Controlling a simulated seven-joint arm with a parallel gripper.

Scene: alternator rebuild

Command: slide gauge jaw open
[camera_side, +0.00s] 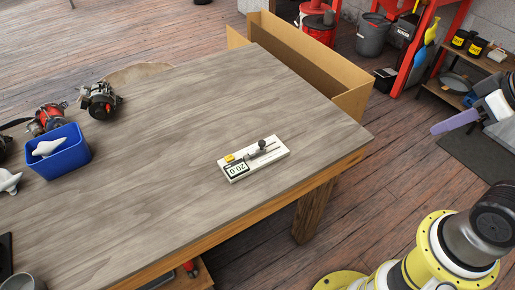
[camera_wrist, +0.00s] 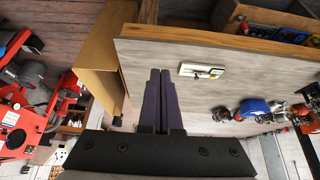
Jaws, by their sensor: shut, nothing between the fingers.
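The gauge (camera_side: 270,161) is a white block lying flat on the table near its front right edge. It has a display (camera_side: 236,170) with upside-down digits that look like 20.0, a yellow part (camera_side: 229,158), and a dark knob (camera_side: 262,145) on a slot or rail. In the wrist view the gauge (camera_wrist: 190,70) is small, up and right of my fingers; its jaw position is too small to tell. My gripper (camera_side: 433,130) is off the table at the right, well apart from the gauge. Its purple fingers are shut together and empty, as the wrist view also shows (camera_wrist: 160,71).
A blue bin (camera_side: 72,163) with a pale part stands at the table's left, near alternator-like units (camera_side: 99,100). An open cardboard box (camera_side: 352,101) stands beyond the table's right edge. The wooden tabletop (camera_side: 190,110) around the gauge is clear.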

